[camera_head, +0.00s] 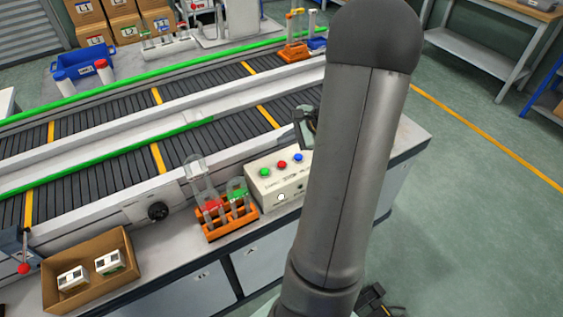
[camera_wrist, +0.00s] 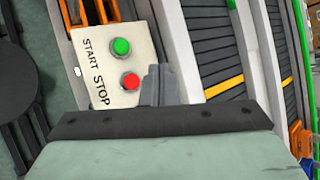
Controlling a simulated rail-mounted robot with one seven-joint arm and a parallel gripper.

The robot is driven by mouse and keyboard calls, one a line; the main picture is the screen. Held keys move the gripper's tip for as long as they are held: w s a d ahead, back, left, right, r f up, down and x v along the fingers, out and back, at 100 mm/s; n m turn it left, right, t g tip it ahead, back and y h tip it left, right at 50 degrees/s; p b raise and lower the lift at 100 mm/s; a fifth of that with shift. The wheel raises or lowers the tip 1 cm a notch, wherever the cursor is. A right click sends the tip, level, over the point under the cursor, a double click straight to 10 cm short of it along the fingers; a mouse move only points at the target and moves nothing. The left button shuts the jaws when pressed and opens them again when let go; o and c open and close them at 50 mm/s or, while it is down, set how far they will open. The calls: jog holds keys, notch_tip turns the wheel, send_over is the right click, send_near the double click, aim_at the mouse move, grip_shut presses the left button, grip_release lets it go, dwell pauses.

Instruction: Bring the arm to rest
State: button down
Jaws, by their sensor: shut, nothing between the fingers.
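My gripper (camera_wrist: 158,84) is shut and empty in the wrist view. Its grey fingers show in front of the control box (camera_wrist: 122,38), beside the red button (camera_wrist: 130,81); I cannot tell whether they touch anything. In the head view, a dark part of my gripper (camera_head: 305,128) shows just behind the control box (camera_head: 278,187), and my arm hides the rest. The box has a green button (camera_head: 264,171), a red button (camera_head: 282,164) and a blue button (camera_head: 298,157). The wrist view also shows the green button (camera_wrist: 121,46).
An orange rack (camera_head: 232,226) with glassware stands left of the box. An open carton (camera_head: 95,290) with small white boxes lies at the front left. Conveyors (camera_head: 120,165) run behind. A blue bin (camera_head: 85,62) stands at the back. The floor at right (camera_head: 480,200) is clear.

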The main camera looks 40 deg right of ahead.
jog(key=s+a+r+n+g, duration=0.15)
jog(key=a+n, duration=0.25)
jog(key=a, duration=0.4)
jog(key=s+a+r+n+g, duration=0.1)
jog(key=a+r+n+g, duration=0.25)
jog(key=a, duration=0.55)
jog(key=s+a+r+n+g+h, duration=0.1)
jog(key=s+a+n+h, duration=0.3)
jog(key=s+a+n, duration=0.6)
jog(key=s+n+g, duration=0.1)
jog(key=s+n, duration=0.2)
jog(key=shift+s+a+r+h, duration=0.15)
jog(key=shift+s+h, duration=0.25)
